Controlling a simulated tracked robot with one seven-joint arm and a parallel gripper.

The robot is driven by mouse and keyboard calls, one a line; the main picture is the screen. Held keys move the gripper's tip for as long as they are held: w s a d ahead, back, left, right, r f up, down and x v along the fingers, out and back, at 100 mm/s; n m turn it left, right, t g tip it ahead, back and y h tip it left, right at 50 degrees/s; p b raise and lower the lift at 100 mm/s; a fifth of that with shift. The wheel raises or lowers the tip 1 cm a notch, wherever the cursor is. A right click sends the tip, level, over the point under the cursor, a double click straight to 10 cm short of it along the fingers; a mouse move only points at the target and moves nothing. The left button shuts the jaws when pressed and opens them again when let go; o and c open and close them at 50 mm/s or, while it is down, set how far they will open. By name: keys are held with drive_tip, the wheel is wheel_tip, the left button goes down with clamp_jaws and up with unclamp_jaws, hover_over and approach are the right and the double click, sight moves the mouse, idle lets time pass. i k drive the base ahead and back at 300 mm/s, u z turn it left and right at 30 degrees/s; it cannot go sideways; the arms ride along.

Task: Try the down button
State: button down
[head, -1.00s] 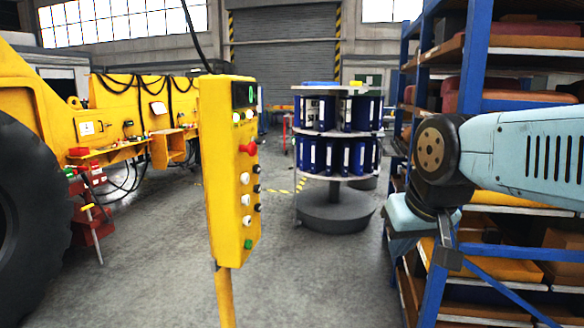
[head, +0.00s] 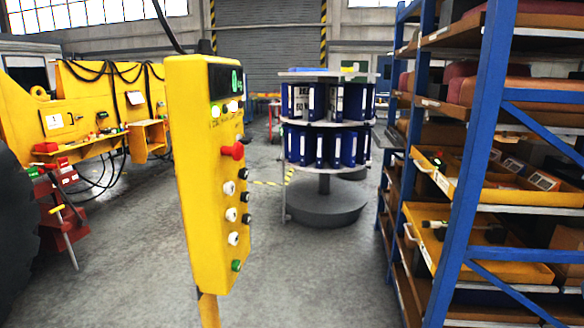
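A yellow push-button control box (head: 205,170) stands on a yellow post (head: 208,308) left of the middle in the head view. Its face has a small dark display (head: 225,82) with a green mark, a red knob (head: 233,151), white buttons (head: 231,214) and black buttons (head: 246,197) in two columns, and a green button (head: 236,265) at the bottom. The button labels are too small to read, so I cannot tell which button is down. My gripper is not in view.
A blue-framed rack (head: 478,160) with yellow trays fills the right side. A round stand (head: 326,205) with blue binders is behind the box. Yellow machinery (head: 80,105) and a large black tire (head: 15,230) are at the left. The grey floor (head: 130,270) around the post is clear.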

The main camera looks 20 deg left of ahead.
sight(243, 173)
drive_tip(key=z, duration=0.4)
drive_tip(key=k, duration=0.55)
drive_tip(key=u, duration=0.5)
drive_tip(key=k, duration=0.75)
drive_tip(key=u, duration=0.7)
drive_tip(key=i, duration=1.2)
drive_tip(key=z, duration=0.25)
